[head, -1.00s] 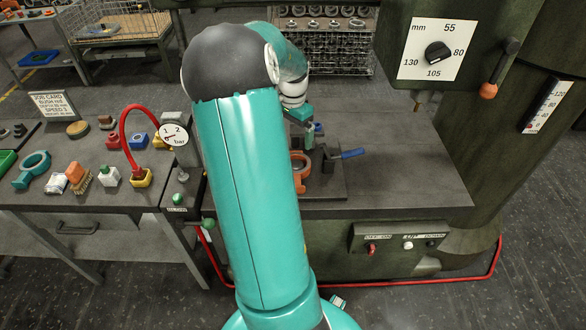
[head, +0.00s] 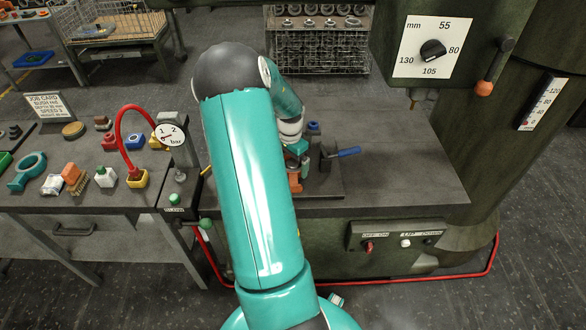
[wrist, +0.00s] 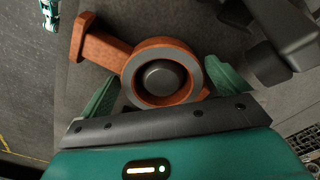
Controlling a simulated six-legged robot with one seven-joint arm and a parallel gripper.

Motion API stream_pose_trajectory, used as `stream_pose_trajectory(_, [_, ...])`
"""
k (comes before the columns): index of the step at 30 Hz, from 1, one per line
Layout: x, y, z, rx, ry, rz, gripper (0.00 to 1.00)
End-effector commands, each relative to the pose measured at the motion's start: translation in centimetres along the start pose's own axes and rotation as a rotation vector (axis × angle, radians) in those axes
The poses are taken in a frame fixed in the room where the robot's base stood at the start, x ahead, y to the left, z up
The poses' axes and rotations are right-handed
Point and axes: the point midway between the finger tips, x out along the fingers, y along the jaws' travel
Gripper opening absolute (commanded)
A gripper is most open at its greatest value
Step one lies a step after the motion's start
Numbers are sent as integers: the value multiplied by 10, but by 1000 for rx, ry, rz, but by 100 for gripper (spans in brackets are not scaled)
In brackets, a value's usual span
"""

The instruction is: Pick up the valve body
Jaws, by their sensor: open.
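The valve body (wrist: 104,50) is orange-brown, with a round ring end, a dark round centre and a flanged arm pointing to the upper left in the wrist view. In the head view the valve body (head: 294,186) shows partly, on a dark plate on the machine table. My gripper (wrist: 165,75) is open, with one green finger on each side of the ring end. Whether the fingers touch it I cannot tell. In the head view my gripper (head: 298,155) is just above the valve body, and my arm hides part of both.
A dark clamp with a blue handle (head: 348,152) stands close to the right of the valve body. The machine table (head: 400,150) is clear farther right. A gauge with a red hose (head: 171,135) and a bench with several small parts are on the left.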

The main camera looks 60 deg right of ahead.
Motion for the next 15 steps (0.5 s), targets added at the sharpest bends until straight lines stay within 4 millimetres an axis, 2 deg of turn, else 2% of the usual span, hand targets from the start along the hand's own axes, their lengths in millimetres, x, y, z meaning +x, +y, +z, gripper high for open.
stream_pose_trajectory(2, [7, 0, 0, 1, -1, 0, 100])
stream_pose_trajectory(8, [7, 0, 0, 1, 0, -1, 100])
stream_pose_trajectory(15, [7, 0, 0, 0, 0, -1, 55])
